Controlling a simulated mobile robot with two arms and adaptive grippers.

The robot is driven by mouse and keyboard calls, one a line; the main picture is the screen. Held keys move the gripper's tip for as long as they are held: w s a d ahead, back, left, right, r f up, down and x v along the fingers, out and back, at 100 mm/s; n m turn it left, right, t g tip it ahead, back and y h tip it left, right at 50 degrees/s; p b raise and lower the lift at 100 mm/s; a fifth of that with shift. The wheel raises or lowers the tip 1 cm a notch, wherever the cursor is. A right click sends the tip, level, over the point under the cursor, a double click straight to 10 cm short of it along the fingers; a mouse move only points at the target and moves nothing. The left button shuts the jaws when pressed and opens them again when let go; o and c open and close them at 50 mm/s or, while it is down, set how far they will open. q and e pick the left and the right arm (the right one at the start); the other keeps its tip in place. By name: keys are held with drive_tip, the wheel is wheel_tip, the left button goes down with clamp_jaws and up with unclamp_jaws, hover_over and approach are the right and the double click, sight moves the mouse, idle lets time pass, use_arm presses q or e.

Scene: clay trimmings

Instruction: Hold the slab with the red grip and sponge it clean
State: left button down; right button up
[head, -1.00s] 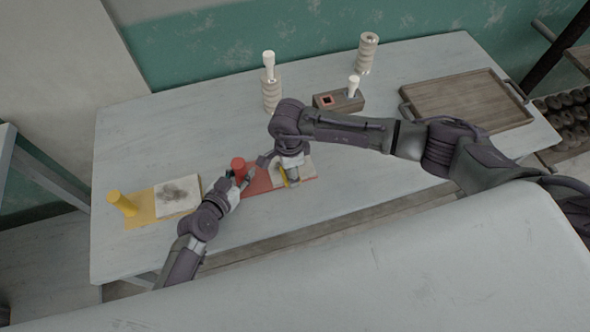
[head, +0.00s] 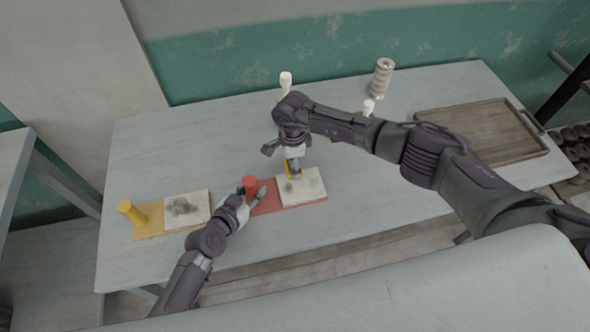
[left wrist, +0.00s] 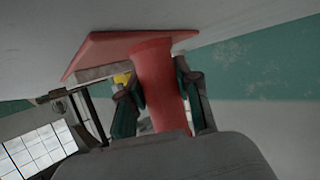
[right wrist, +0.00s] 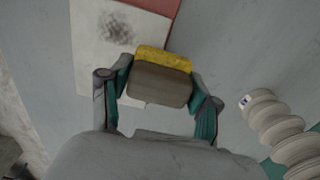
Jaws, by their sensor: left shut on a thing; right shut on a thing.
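The red grip (head: 250,183) stands upright at the left end of a red board (head: 266,202). My left gripper (head: 252,193) is shut around this red grip, which also shows between its fingers in the left wrist view (left wrist: 158,85). A pale slab (head: 312,188) lies on the board's right part. It bears a dark smudge, clear in the right wrist view (right wrist: 120,28). My right gripper (head: 293,168) is shut on a yellow sponge (right wrist: 163,62) with a brownish body, by the slab's back edge. I cannot tell whether the sponge touches the slab.
A yellow grip (head: 131,213) with a yellow board and another heavily smudged slab (head: 188,208) lies to the left. A wooden tray (head: 480,135) is at the back right. A ribbed column (head: 381,78) and white-topped pieces stand at the back, partly behind my right arm.

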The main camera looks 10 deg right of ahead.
sight(294, 203)
drive_tip(key=shift+a, duration=0.9)
drive_tip(key=shift+s+f, duration=0.1)
drive_tip(key=shift+s, duration=4.85)
drive_tip(key=shift+s+r, duration=0.15)
drive_tip(key=shift+r, duration=0.05)
wheel_tip(294, 203, up, 8)
